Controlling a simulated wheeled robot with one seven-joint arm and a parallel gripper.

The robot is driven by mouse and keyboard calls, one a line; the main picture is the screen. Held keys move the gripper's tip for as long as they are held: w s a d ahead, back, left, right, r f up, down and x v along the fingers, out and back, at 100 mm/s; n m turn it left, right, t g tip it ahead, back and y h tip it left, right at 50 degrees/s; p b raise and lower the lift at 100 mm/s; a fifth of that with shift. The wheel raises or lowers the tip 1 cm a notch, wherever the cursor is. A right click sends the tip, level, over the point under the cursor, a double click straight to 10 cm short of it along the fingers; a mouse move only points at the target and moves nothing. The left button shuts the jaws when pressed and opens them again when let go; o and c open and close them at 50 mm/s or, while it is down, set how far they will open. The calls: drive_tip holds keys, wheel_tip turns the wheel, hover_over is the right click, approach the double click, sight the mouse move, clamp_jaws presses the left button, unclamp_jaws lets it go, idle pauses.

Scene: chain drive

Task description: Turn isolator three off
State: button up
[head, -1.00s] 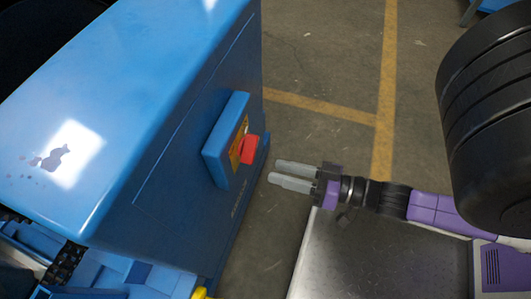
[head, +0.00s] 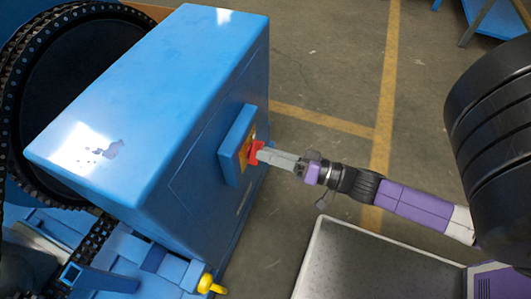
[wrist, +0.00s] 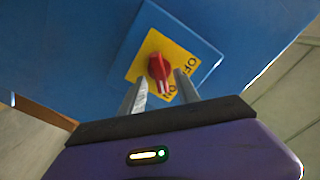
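The isolator is a blue box (head: 228,150) on the side of a blue machine housing, with a yellow plate and a red rotary knob (head: 255,150). In the wrist view the red knob (wrist: 158,66) sits on the yellow plate (wrist: 142,62). Its marked end points down toward "ON"; "OFF" is printed to the right. No number is legible. My gripper (head: 266,154) reaches the knob from the right in the head view. In the wrist view my gripper (wrist: 161,79) is open, one finger on each side of the knob, with gaps showing. Contact cannot be told.
The blue housing (head: 150,90) stands beside a large chain wheel (head: 75,85) and chain at the left. A yellow part (head: 208,284) sticks out low in front. The floor (head: 325,75) with yellow lines is clear behind my arm.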

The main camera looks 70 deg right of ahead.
drive_tip(key=shift+w, duration=0.75)
clamp_jaws()
drive_tip(key=shift+r+n, duration=0.1)
drive_tip(key=shift+n, duration=0.2)
drive_tip(key=n+p, duration=0.2)
drive_tip(key=n, duration=0.3)
drive_tip(key=n+p, duration=0.2)
drive_tip(key=n, duration=0.4)
drive_tip(key=a+n+p, duration=0.1)
drive_tip(key=n+p, duration=0.2)
drive_tip(key=n, duration=0.3)
drive_tip(key=shift+s+n, duration=0.1)
drive_tip(key=shift+n, duration=0.2)
